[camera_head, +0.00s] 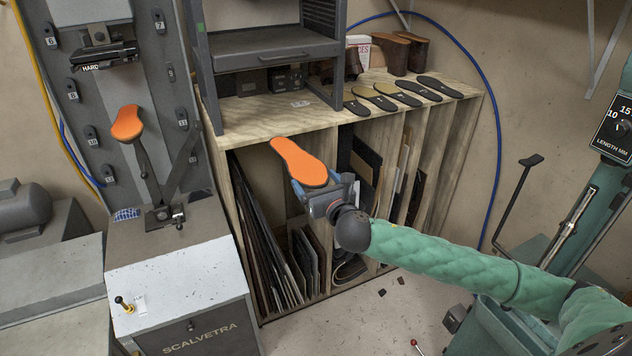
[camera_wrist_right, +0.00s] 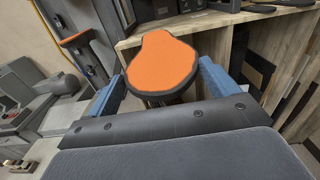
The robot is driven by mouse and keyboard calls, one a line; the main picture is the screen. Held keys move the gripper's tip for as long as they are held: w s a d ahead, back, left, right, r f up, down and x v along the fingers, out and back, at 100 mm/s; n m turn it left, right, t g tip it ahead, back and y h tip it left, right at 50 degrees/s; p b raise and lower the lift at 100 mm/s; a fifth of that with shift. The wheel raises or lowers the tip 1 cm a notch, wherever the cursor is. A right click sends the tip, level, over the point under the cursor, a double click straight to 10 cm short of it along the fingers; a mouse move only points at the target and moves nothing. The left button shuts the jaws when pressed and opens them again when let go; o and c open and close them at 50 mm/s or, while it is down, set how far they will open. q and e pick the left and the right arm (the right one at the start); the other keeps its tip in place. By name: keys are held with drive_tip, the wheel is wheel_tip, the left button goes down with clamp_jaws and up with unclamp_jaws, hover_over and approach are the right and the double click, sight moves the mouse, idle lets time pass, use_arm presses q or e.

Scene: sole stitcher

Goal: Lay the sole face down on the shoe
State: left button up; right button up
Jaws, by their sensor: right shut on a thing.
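My right gripper (camera_head: 322,189) is shut on a sole (camera_head: 297,160), gripping one end across its width. The sole has an orange face turned up and a dark edge. In the right wrist view the sole (camera_wrist_right: 162,62) sits between the two blue fingers. A shoe (camera_head: 127,123) with an orange bottom facing up rests on a post of the grey machine at the left. It also shows small in the right wrist view (camera_wrist_right: 75,38). The held sole is well to the right of the shoe and apart from it. My left gripper is not in view.
The grey press (camera_head: 190,285) marked SCALVETRA stands under the shoe, with a dark pad (camera_head: 104,56) above. A wooden shelf (camera_head: 262,112) bears dark soles (camera_head: 396,94) and brown boots (camera_head: 390,52). A green machine (camera_head: 590,215) is at the right.

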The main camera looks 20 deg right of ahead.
drive_tip(key=r+p, duration=0.1)
drive_tip(key=s+r+p, duration=0.1)
drive_tip(key=r, duration=0.1)
drive_tip(key=r+p, duration=0.1)
drive_tip(key=shift+s+r, duration=0.2)
drive_tip(key=shift+s, duration=0.15)
drive_tip(key=r, duration=0.1)
drive_tip(key=s+r, duration=0.2)
drive_tip(key=r, duration=0.1)
drive_tip(key=shift+d, duration=0.1)
drive_tip(key=m+b, duration=0.2)
drive_tip(key=m, duration=0.7)
drive_tip(key=shift+r, duration=0.1)
